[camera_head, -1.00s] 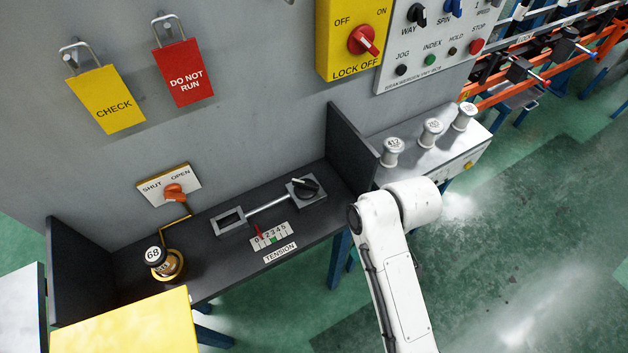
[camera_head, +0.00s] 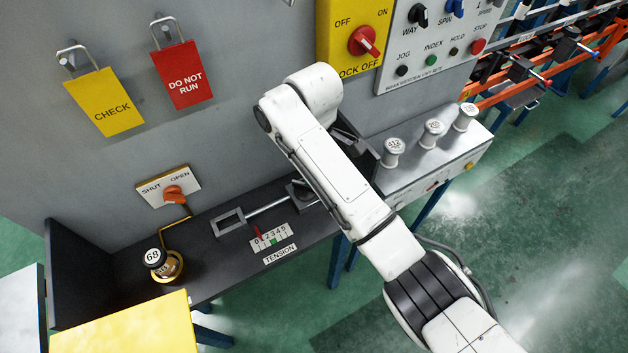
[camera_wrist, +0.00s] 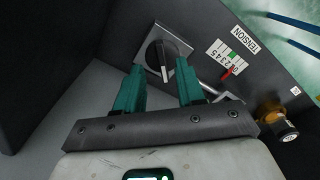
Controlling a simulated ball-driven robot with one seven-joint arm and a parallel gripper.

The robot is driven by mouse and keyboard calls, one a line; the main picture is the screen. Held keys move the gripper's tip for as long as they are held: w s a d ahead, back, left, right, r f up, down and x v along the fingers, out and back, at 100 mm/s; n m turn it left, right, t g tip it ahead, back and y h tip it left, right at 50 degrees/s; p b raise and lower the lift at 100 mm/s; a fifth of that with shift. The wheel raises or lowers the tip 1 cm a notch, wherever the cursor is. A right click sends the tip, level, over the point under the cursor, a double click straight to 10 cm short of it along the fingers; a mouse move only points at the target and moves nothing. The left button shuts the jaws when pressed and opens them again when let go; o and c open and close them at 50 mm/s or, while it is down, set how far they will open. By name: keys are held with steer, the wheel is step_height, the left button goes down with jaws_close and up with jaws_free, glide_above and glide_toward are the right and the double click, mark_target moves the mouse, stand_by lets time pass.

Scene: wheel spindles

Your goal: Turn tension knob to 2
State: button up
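The black tension knob (camera_wrist: 160,56) sits on a square grey plate in the wrist view, with a white mark along its bar. In the head view my arm covers most of it. The scale (camera_head: 271,236) reads 0 to 5; its red pointer (camera_head: 257,232) stands near the low end, around 1. A green mark (camera_head: 273,240) lies further along, and both show in the wrist view. My gripper (camera_wrist: 160,68) is open, its teal fingers apart and framing the knob in the picture. I see no contact.
A metal rod (camera_head: 267,206) runs from the knob's block to a grey frame (camera_head: 229,222). A dark side panel (camera_wrist: 45,60) stands close to my gripper. Several white spools stand right.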

mark_target(306, 187)
steer(key=shift+f, duration=3.15)
jaws_close()
